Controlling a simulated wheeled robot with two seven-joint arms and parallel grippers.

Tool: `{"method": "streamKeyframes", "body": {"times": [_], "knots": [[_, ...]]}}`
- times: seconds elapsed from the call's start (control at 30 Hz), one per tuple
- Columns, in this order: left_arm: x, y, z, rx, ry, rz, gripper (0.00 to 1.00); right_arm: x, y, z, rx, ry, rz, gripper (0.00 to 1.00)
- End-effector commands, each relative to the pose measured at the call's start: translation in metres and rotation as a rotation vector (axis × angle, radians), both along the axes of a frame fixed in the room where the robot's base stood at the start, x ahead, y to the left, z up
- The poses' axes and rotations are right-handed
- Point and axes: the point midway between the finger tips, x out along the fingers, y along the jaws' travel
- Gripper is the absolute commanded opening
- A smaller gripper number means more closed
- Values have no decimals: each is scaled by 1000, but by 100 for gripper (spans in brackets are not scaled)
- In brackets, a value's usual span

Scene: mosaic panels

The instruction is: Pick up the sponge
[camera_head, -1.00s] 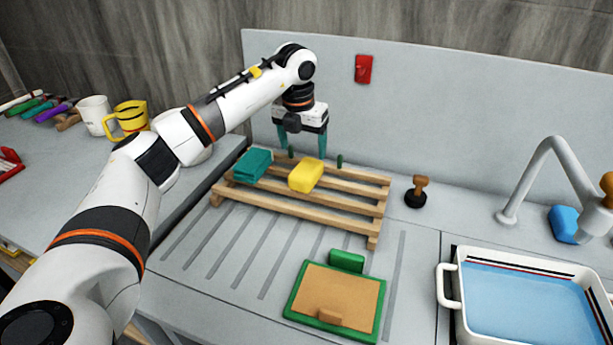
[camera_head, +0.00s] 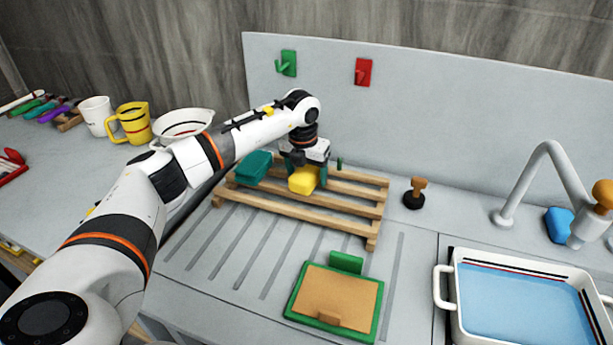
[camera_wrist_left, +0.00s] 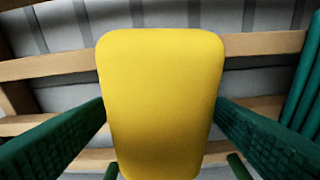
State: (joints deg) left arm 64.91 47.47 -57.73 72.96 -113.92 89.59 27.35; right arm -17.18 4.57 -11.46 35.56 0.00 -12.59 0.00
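The yellow sponge (camera_head: 303,180) is a rounded block resting on a wooden slatted rack (camera_head: 375,212). It fills the middle of the left wrist view (camera_wrist_left: 162,95). My left gripper (camera_head: 306,176) is lowered over it, with green fingers on either side of the sponge. In the left wrist view the fingers (camera_wrist_left: 161,112) meet its outline on both sides, but I cannot tell whether they press on it. Their tips are partly hidden. My right gripper is not in view.
A teal block (camera_head: 254,166) lies left of the sponge on the rack. A dark-based stamp-like tool (camera_head: 416,193) stands to the right. A green-edged board (camera_head: 340,291) lies in front, and a water-filled basin (camera_head: 447,290) is at right. A backsplash (camera_head: 440,120) rises behind.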

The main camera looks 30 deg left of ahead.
Motion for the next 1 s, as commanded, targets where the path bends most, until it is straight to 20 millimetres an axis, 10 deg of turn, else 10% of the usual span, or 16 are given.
{"method": "streamKeyframes", "body": {"times": [0.27,0.57,1.0], "knots": [[0,0,0,0,0,0,33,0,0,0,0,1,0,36],[1,0,7,0,-3,0,32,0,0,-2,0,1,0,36],[1,0,86,-1,-3,0,32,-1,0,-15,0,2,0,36]]}}
